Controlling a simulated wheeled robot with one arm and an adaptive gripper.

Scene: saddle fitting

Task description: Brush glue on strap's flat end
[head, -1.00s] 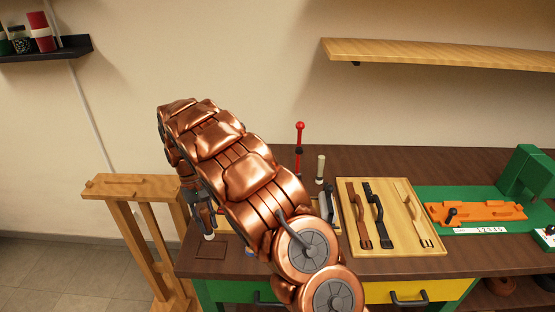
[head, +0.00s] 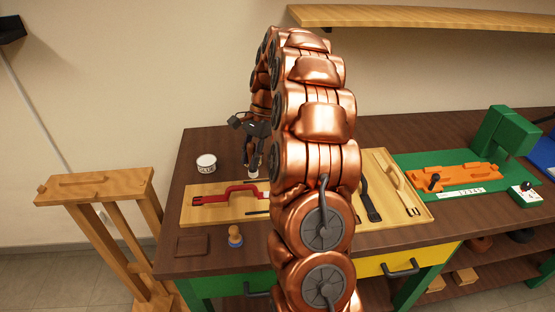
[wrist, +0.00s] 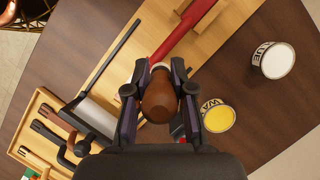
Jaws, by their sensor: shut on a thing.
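My gripper (wrist: 160,92) is shut on the brown wooden handle of a brush (wrist: 160,98). The head view also shows my gripper (head: 254,150), with the brush's pale tip (head: 253,173) pointing down near the right part of the red strap. The red strap (head: 215,198) lies on a pale wooden board (head: 192,216); it also shows in the wrist view (wrist: 185,30). Whether the brush touches the strap, I cannot tell. A white glue pot (head: 206,164) stands behind the board and shows in the wrist view (wrist: 273,60). My arm hides the board's right part.
A yellow wax tin (wrist: 218,118) stands near the board. A wooden tray (head: 408,213) with several straps is to the right, beside an orange fixture (head: 455,178) on a green mat.

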